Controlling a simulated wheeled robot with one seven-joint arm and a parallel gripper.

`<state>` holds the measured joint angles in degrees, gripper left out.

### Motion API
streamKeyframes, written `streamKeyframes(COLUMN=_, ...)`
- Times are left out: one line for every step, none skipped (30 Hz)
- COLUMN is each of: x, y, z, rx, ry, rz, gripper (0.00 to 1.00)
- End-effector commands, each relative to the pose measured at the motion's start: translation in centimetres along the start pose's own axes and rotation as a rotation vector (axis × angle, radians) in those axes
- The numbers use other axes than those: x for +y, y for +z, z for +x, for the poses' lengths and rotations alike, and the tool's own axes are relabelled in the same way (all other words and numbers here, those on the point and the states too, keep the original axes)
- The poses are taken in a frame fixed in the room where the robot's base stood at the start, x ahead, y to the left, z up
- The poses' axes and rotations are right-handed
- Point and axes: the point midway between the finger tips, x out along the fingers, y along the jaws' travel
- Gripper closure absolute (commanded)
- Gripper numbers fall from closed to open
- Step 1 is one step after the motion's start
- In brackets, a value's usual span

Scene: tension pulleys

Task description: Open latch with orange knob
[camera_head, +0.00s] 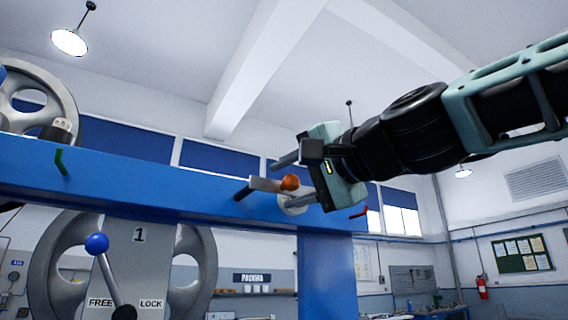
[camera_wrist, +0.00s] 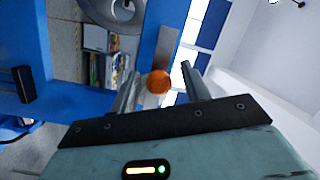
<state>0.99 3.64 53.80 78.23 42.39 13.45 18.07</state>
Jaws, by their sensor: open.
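The orange knob (camera_head: 290,182) sits on a grey latch plate (camera_head: 264,185) mounted on the blue beam (camera_head: 120,180). My gripper (camera_head: 290,180) is open at the latch, coming from the right, with one finger above and one below the knob in the head view. In the wrist view the orange knob (camera_wrist: 158,81) shows between my two fingers (camera_wrist: 160,88), with the grey latch bar (camera_wrist: 161,42) running up behind it. Gaps show beside the knob, and I see no clear contact. The latch's far end is partly hidden by my gripper.
A blue-ball lever (camera_head: 97,243) stands on the FREE/LOCK panel (camera_head: 138,255) at lower left, before a large grey wheel (camera_head: 58,265). Open air lies above the beam.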

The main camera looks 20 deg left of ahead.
Motion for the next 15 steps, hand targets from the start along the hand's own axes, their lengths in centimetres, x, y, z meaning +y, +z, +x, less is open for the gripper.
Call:
streamKeyframes(x=-0.4, y=-0.1, z=0.5, rx=-0.004, ry=0.001, rz=0.002, gripper=0.53)
streamKeyframes(x=-0.3, y=-0.1, z=0.8, rx=-0.003, ry=0.001, rz=0.001, gripper=0.53)
streamKeyframes(x=-0.3, y=-0.1, z=1.0, rx=-0.004, ry=0.001, rz=0.001, gripper=0.53)
streamKeyframes(x=-0.2, y=0.0, z=1.2, rx=-0.004, ry=0.001, rz=0.001, gripper=0.53)
streamKeyframes(x=-0.2, y=0.0, z=1.4, rx=-0.002, ry=0.001, rz=0.001, gripper=0.53)
streamKeyframes(x=-0.2, y=0.0, z=1.5, rx=-0.002, ry=0.001, rz=0.000, gripper=0.53)
streamKeyframes(x=-0.1, y=0.0, z=1.6, rx=-0.002, ry=0.001, rz=0.000, gripper=0.53)
streamKeyframes(x=-0.1, y=0.1, z=1.7, rx=-0.002, ry=0.000, rz=-0.001, gripper=0.53)
streamKeyframes(x=-0.1, y=0.1, z=1.8, rx=-0.002, ry=0.000, rz=-0.001, gripper=0.53)
streamKeyframes(x=0.0, y=0.1, z=1.8, rx=-0.002, ry=0.000, rz=-0.002, gripper=0.53)
streamKeyframes(x=0.0, y=0.1, z=1.8, rx=-0.002, ry=0.000, rz=-0.002, gripper=0.53)
streamKeyframes(x=0.0, y=0.1, z=1.9, rx=-0.001, ry=0.001, rz=-0.002, gripper=0.53)
streamKeyframes(x=0.1, y=0.1, z=1.9, rx=-0.001, ry=0.001, rz=-0.002, gripper=0.53)
streamKeyframes(x=0.1, y=0.1, z=1.9, rx=-0.001, ry=0.001, rz=-0.002, gripper=0.53)
streamKeyframes(x=0.1, y=0.1, z=1.9, rx=-0.001, ry=0.001, rz=-0.002, gripper=0.53)
